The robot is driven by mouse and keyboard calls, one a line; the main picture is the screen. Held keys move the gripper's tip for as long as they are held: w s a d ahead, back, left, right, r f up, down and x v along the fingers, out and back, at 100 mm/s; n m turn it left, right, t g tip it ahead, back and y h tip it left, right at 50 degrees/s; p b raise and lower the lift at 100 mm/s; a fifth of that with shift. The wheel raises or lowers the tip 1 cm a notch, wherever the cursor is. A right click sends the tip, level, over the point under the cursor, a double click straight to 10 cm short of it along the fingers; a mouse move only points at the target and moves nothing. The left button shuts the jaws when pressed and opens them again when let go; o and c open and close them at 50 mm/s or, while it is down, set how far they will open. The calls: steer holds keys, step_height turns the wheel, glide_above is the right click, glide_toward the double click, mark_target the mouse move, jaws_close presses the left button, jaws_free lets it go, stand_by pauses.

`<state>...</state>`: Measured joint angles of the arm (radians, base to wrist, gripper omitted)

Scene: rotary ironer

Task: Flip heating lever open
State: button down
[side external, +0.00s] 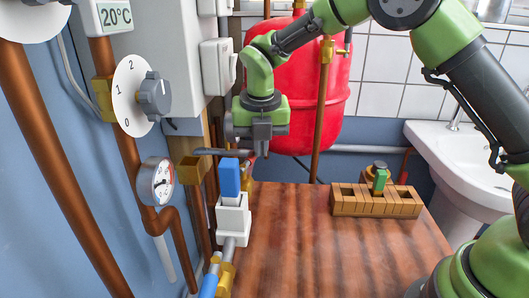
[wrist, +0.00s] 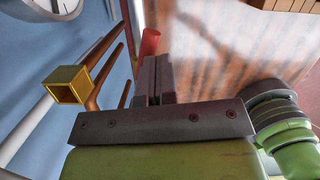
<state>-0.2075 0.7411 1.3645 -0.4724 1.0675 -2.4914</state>
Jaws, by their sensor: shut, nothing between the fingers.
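My gripper (side external: 262,148) points down in the side external view, above the left part of the wooden top. Its dark fingers are together and empty; they also show shut in the wrist view (wrist: 158,62). A grey lever-like bar (side external: 215,152) lies horizontally just left of the fingers, above a square brass fitting (side external: 190,171). Whether the bar touches the fingers I cannot tell. A blue upright handle (side external: 229,178) stands on a white block (side external: 233,217), below and left of my gripper. Which of these is the heating lever is not clear. The brass fitting shows left in the wrist view (wrist: 67,85).
A dial (side external: 141,95) and a gauge (side external: 156,181) sit on copper pipes at left. A red tank (side external: 300,90) stands behind my gripper. A wooden rack (side external: 375,201) with a green-topped item is on the right. The wooden top (side external: 300,245) is clear in front.

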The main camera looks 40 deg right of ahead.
steer(key=shift+s+a, duration=0.3)
steer(key=shift+a, duration=0.35)
steer(key=s+d+r, duration=0.1)
steer(key=s+r, duration=0.1)
steer(key=r, duration=0.4)
steer(key=s+d+r, duration=0.1)
steer(key=s+r, duration=0.1)
steer(key=r, duration=0.4)
steer(key=shift+s+d, duration=0.25)
steer(key=shift+d, duration=0.1)
steer(key=shift+r, duration=0.1)
